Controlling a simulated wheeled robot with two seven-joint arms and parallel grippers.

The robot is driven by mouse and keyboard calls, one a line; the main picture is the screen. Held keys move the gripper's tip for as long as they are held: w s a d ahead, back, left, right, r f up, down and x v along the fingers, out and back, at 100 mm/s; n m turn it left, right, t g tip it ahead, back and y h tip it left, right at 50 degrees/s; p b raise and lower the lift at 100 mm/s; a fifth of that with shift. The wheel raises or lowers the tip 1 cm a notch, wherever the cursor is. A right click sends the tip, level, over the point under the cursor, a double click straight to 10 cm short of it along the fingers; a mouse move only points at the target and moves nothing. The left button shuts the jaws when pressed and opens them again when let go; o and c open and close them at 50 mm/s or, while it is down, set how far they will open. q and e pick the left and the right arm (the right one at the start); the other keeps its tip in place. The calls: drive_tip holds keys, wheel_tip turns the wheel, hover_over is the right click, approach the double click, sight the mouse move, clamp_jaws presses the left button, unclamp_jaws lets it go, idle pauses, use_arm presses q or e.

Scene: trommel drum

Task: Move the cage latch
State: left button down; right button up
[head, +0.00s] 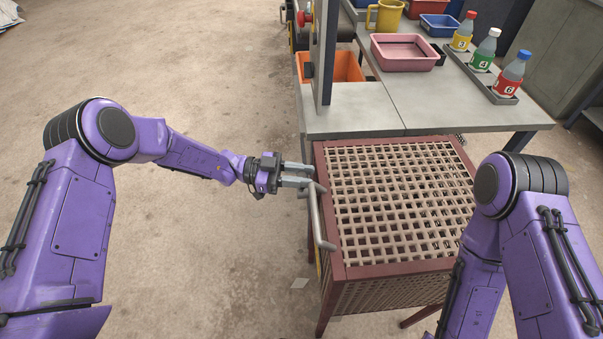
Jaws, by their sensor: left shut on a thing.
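The cage (392,262) is a dark red frame with a tan lattice top and lattice sides, standing right of my left gripper. The cage latch (318,222) is a grey bar along the cage's left side, by the top left edge. My left gripper (308,177) reaches in from the left and is shut on the latch's far end. The exact contact between fingertips and bar is small and hard to make out. My right arm comes down at the right of the cage; its gripper is out of view.
The floor at left is open.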

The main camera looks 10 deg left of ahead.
sight(302, 193)
use_arm(q)
drive_tip(key=shift+s+d+f+m+t+y+b, duration=0.15)
drive_tip(key=shift+s+f+m+b, duration=0.2)
drive_tip(key=shift+s+m, duration=0.45)
drive_tip(key=shift+s+d+f+m+t+y+b, duration=0.15)
drive_tip(key=shift+s+m+b, duration=0.35)
drive_tip(key=shift+m, duration=0.5)
drive_tip(key=shift+s+d+f+m+y+b, duration=0.1)
drive_tip(key=shift+s+f+m+y+b, duration=0.2)
drive_tip(key=shift+s+m, duration=0.5)
drive_tip(key=c, duration=1)
unclamp_jaws()
drive_tip(key=shift+w+a, duration=0.1)
drive_tip(key=a, duration=0.3)
drive_tip(key=a+b, duration=0.1)
drive_tip(key=a, duration=0.3)
drive_tip(key=a+r, duration=0.1)
drive_tip(key=a, duration=0.2)
drive_tip(key=shift+s+a+r+b, duration=0.1)
drive_tip(key=shift+s+a+b, duration=0.1)
drive_tip(key=shift+b, duration=0.1)
